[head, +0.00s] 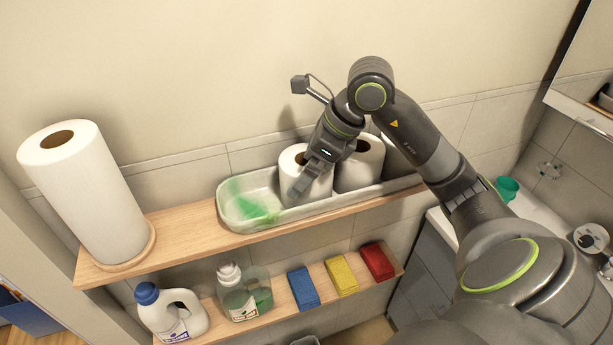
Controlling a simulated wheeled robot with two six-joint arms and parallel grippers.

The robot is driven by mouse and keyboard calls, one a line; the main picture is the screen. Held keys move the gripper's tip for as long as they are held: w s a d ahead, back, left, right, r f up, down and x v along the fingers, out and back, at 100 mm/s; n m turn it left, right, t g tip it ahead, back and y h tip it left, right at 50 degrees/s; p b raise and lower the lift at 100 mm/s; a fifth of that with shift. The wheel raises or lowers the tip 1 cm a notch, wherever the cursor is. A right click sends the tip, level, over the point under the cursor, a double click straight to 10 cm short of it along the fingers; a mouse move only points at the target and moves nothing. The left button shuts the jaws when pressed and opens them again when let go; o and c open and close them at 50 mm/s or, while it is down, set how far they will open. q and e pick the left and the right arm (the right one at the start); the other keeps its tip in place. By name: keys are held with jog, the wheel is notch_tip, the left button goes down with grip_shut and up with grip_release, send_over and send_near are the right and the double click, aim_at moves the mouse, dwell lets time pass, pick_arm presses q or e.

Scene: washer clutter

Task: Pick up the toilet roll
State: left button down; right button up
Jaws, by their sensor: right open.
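My left gripper is not in view.
A paper towel roll (88,195) stands at the shelf's left. The lower shelf holds a blue-capped jug (172,314), a green bottle (243,294), and blue (303,288), yellow (342,276) and red (377,262) blocks.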

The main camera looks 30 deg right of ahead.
jog(key=c, duration=0.7)
jog(key=shift+r, duration=0.1)
jog(key=shift+r+b, duration=0.35)
jog(key=shift+r, duration=0.45)
jog(key=shift+c, duration=0.2)
notch_tip(320, 180, up, 5)
jog(key=shift+r+b, duration=0.1)
jog(key=shift+b, duration=0.6)
jog(key=s+a+b, duration=0.1)
jog(key=s+b, duration=0.1)
jog(key=s, duration=0.3)
jog(key=s+a+b, duration=0.1)
jog(key=s+b, duration=0.2)
jog(key=s, duration=0.3)
jog(key=s+a+b, duration=0.2)
jog(key=s, duration=0.3)
jog(key=shift+s, duration=0.15)
jog(key=shift+s+a+b, duration=0.1)
jog(key=shift+s+b, duration=0.45)
jog(key=shift+b, duration=0.05)
jog(key=shift+s, duration=0.1)
